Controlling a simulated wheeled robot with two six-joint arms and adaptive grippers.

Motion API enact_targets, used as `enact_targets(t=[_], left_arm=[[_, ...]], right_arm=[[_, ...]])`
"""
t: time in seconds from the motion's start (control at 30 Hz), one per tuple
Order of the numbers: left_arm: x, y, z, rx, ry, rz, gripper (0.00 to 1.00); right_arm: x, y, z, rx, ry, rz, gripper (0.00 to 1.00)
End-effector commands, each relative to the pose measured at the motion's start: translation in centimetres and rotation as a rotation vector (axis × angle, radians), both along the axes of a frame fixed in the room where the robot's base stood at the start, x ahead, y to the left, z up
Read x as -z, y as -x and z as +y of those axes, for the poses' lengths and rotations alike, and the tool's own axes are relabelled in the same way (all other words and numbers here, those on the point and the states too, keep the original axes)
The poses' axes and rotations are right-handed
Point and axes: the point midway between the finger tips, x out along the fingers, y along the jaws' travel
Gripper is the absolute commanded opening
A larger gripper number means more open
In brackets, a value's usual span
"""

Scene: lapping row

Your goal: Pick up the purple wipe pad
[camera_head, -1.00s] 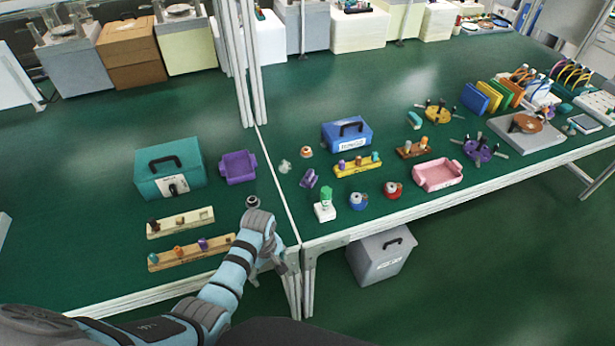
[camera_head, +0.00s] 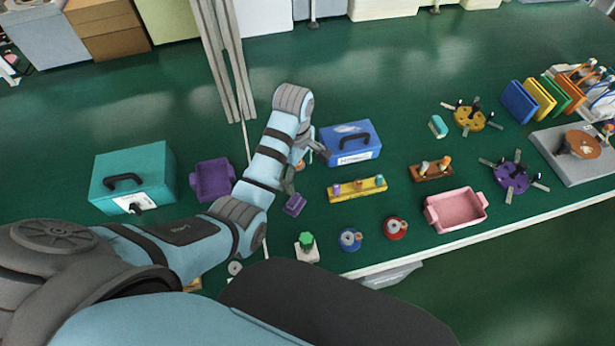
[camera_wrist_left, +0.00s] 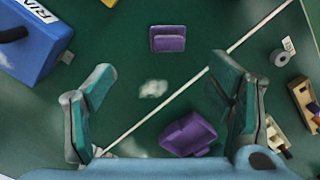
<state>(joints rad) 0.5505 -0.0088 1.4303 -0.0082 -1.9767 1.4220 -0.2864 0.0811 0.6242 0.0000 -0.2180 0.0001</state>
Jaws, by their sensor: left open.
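The purple wipe pad (camera_head: 294,204) lies on the green table just in front of my left gripper in the head view. In the left wrist view the pad (camera_wrist_left: 167,38) shows whole, a small block with a raised ridge, beyond the fingertips and roughly centred between them. My left gripper (camera_head: 303,167) is over the table between the purple tray and the blue box, partly hidden by its own arm. In the left wrist view its fingers (camera_wrist_left: 165,78) are wide apart with nothing held between them. My right gripper is not in view.
A purple tray (camera_head: 195,184) and a teal box (camera_head: 160,165) stand left of my forearm. A blue box (camera_head: 368,140) stands right of the gripper. A yellow rack (camera_head: 347,195) and a green-topped bottle (camera_head: 306,252) are near the pad.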

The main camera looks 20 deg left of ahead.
Motion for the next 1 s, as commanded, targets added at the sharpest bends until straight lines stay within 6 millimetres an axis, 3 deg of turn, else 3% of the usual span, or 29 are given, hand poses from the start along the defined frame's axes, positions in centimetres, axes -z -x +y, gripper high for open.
enact_targets(t=[0.13,0.3,0.47,0.57,0.7,0.83,1.0], left_arm=[[1.3,1.1,0.1,-0.011,0.0,-0.002,0.75],[6.2,0.8,0.3,-0.015,-0.001,0.002,0.75],[9.0,0.3,0.4,-0.016,-0.001,0.005,0.75],[10.5,0.2,0.6,-0.015,-0.001,0.006,0.75],[13.5,0.2,0.8,-0.014,0.001,0.007,0.75],[14.5,0.2,0.8,-0.012,0.0,0.004,0.75],[14.3,0.2,0.7,-0.011,-0.001,0.004,0.73]], right_arm=[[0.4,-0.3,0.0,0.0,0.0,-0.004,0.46],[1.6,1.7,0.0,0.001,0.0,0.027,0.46],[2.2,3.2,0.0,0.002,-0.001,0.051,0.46],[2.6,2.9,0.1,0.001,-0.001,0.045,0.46],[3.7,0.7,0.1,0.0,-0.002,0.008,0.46],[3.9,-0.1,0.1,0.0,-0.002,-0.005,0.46],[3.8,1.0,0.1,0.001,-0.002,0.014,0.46]])
